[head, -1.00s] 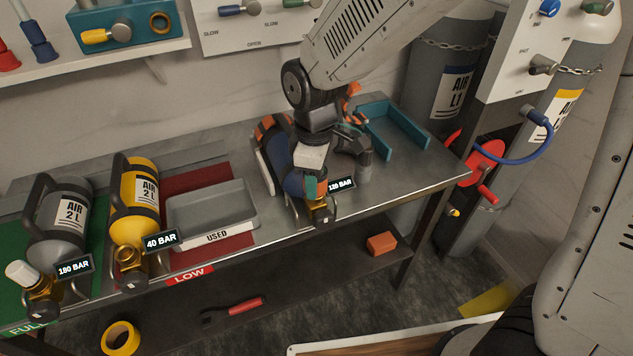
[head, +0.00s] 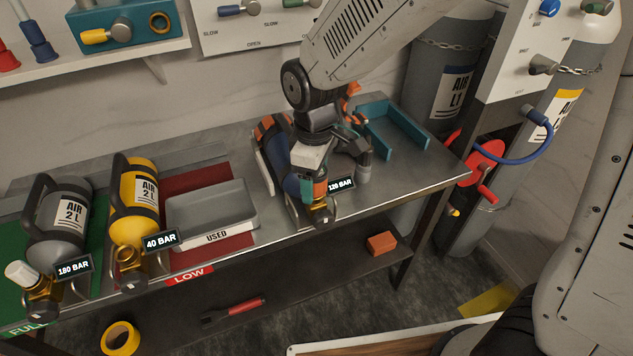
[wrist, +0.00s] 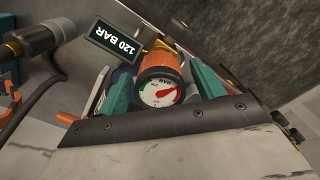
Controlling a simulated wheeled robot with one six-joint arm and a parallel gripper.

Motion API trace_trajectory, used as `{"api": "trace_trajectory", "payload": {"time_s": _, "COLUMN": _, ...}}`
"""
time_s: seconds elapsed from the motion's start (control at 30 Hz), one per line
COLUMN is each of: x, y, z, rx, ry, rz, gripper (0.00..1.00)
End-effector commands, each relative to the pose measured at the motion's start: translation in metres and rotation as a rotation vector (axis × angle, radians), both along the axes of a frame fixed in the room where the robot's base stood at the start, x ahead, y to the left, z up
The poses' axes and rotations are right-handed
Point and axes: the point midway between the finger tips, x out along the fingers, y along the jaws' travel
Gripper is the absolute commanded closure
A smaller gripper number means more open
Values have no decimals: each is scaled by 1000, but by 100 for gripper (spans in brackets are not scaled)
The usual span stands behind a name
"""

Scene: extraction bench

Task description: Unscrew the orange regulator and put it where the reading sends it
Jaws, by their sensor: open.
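The orange regulator (wrist: 160,72) with its round white gauge (wrist: 161,93) shows in the wrist view, between the two teal fingers of my gripper (wrist: 162,84). The fingers are open, one on each side of it; I cannot tell whether either touches. A sign reading 120 BAR (wrist: 117,44) stands beside it. In the head view my gripper (head: 316,190) is over the valve end of a blue cylinder (head: 291,183) lying on the bench, next to the 120 BAR sign (head: 341,184). The regulator is mostly hidden there by my gripper.
A grey tray marked USED (head: 213,207) sits left of the blue cylinder. Yellow (head: 134,190) and grey (head: 62,225) cylinders read 40 and 180 BAR. LOW (head: 190,275) and FULL (head: 27,328) zones mark the bench. A teal holder (head: 392,130) stands right. The front right bench top is clear.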

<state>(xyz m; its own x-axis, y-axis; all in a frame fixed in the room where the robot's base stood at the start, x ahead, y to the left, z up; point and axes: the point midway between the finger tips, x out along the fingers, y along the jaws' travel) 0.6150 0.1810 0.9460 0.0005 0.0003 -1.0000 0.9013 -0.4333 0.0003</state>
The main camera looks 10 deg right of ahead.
Motion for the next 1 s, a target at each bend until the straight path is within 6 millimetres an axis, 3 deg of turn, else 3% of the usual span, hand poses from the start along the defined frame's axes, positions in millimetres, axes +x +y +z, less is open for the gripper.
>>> {"api": "trace_trajectory", "payload": {"time_s": 1.0, "x": 0, "y": 0, "z": 0, "rx": 0, "ry": 1, "rz": -1589, "gripper": 33}}
